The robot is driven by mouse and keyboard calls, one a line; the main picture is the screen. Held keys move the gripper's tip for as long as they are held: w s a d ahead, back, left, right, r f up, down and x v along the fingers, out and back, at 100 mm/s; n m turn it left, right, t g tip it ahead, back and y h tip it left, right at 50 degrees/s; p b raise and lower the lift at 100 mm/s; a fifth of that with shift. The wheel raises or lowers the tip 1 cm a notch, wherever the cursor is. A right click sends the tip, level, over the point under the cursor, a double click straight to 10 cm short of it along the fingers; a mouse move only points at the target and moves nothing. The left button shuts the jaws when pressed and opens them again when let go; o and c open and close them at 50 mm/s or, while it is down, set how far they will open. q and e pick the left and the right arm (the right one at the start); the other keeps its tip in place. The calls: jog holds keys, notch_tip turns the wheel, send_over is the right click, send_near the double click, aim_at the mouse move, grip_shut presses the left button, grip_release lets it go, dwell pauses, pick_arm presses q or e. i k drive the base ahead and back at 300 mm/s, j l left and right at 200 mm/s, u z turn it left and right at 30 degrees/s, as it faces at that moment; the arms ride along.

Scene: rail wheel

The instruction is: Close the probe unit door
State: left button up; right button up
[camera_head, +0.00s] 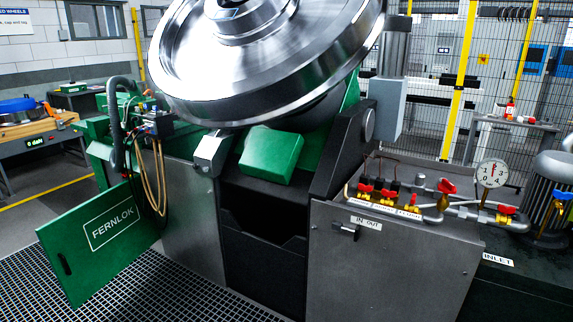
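The probe unit door appears to be the green panel marked FERNLOK (92,243) at the lower left. It stands swung open, out to the left from the grey cabinet (190,222), above the floor grating. A dark handle (66,263) sits near its free left edge. The probe unit (137,122), with a black hose, cables and tan looped tubes, is above and behind the door's right edge. Part of the opening beside the door is dark and hard to make out. Neither of my grippers shows in the head view.
A large steel rail wheel (262,60) is tilted over the machine. A valve panel with red handles and a gauge (491,173) tops the right cabinet (385,262). A wooden-topped bench (30,127) stands far left. Floor grating (170,290) in front is clear.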

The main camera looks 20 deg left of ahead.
aim_at(86, 246)
jog(key=i+j+u, duration=0.2)
jog(key=i+u, duration=0.55)
jog(key=i+j+u, duration=0.55)
jog(key=u, duration=0.2)
jog(key=i+j, duration=0.1)
jog(key=j, duration=0.55)
jog(key=i+j, duration=0.15)
jog(key=j, duration=0.15)
